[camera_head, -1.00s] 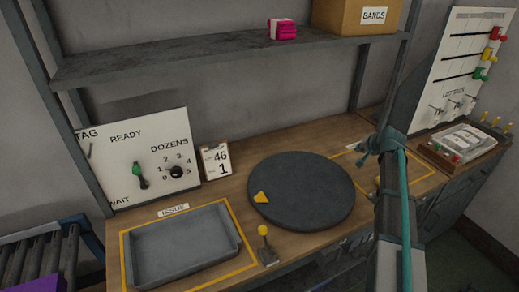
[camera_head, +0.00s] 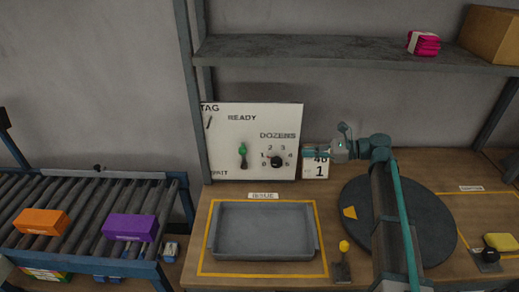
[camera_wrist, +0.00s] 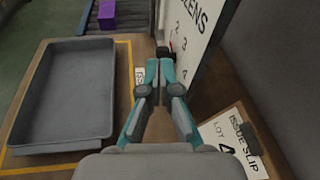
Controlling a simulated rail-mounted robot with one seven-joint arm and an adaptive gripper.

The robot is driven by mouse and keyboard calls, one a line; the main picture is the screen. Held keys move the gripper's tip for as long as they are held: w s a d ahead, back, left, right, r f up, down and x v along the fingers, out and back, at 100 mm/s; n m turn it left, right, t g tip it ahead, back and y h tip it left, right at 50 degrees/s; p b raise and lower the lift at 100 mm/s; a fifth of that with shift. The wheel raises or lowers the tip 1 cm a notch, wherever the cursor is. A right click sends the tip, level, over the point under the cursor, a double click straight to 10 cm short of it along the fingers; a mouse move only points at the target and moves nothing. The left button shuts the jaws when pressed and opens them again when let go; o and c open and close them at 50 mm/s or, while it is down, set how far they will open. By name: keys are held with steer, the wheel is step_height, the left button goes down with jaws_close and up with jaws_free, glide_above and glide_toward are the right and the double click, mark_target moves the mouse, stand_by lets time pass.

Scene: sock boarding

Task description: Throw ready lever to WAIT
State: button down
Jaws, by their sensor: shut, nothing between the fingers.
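The ready lever (camera_head: 243,152) has a green knob and stands on the white panel (camera_head: 225,127) between the READY label above and the WAIT label below. Its green end points up, toward READY. My gripper (camera_head: 306,153) is right of the lever, at the panel's right edge by the DOZENS dial (camera_head: 277,161). It is shut and empty, and apart from the lever. In the wrist view my gripper (camera_wrist: 165,62) points at the panel, with a small dark knob just beyond the fingertips. The lever is not clearly visible there.
A grey tray (camera_head: 262,232) lies below the panel. The issue slip (camera_head: 320,171) stands behind my gripper. A dark turntable (camera_head: 433,230) is right, partly behind my arm. A yellow-knobbed lever (camera_head: 344,246) stands near the tray. A roller conveyor (camera_head: 75,215) carries boxes at left.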

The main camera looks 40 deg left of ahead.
steer(key=s+a+r+g, duration=0.2)
steer(key=s+a, duration=0.1)
steer(key=shift+s+r, duration=0.1)
steer(key=shift+r, duration=0.25)
steer(key=p+x, duration=0.3)
steer(key=x, duration=1.1)
steer(key=shift+r+p, duration=0.3)
steer(key=shift+p, duration=0.1)
